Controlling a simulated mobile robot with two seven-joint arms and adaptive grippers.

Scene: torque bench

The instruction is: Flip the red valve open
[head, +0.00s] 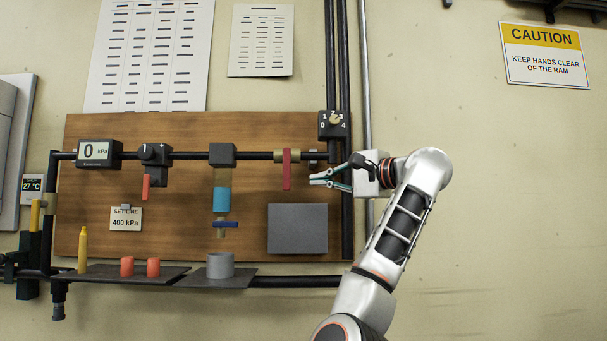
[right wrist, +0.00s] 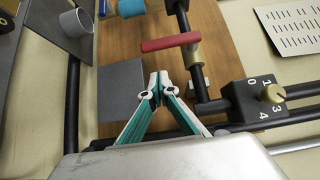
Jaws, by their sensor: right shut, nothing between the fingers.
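The red valve handle (head: 287,170) hangs straight down, crosswise to the black horizontal pipe, from a brass-coloured body on the pipe at the right of the wooden board. In the right wrist view the red handle (right wrist: 170,43) lies beyond the fingertips, crosswise to the pipe. My right gripper (head: 312,180) is just right of the handle's lower part, its fingers pointing left. It also shows in the right wrist view (right wrist: 159,79), shut and empty, with a visible gap between fingertips and handle. My left gripper is not in view.
A numbered selector knob (head: 334,119) sits above my right gripper. A grey panel (head: 298,229) is below the handle. Left of it are a blue-banded cylinder (head: 221,197), an orange-red lever (head: 146,187) and a gauge reading 0 kPa (head: 97,152). A shelf holds a grey cup (head: 220,265).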

